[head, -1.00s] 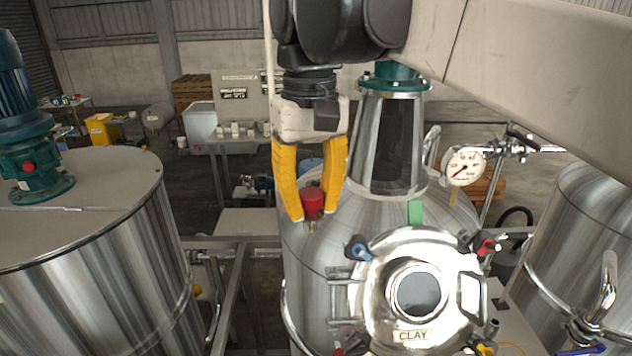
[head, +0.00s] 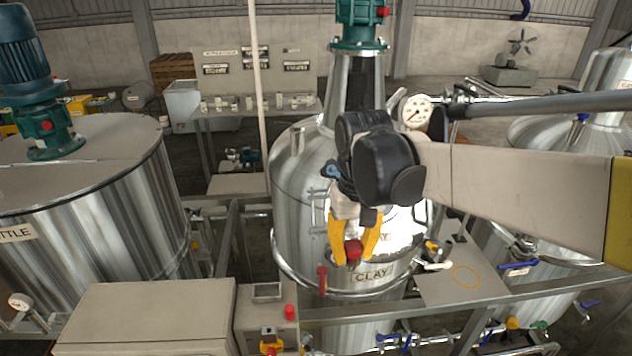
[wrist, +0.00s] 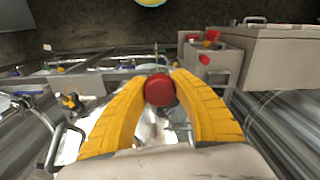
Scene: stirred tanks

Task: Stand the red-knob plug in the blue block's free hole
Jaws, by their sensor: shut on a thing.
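My gripper (head: 354,252) has yellow fingers shut on the red-knob plug (head: 353,248). In the head view it is in front of the middle steel tank, just above the CLAY label. In the wrist view the red knob (wrist: 160,89) sits between the two fingertips, and the plug's lower part is hidden. I cannot make out the blue block or its free hole in either current view.
The middle steel tank (head: 298,190) stands behind my gripper. A grey cabinet (head: 150,318) and a control box with a red button (head: 289,312) are at the lower left. A flat panel with a yellow ring (head: 463,278) lies to the right. Rails and pipes run along the front.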

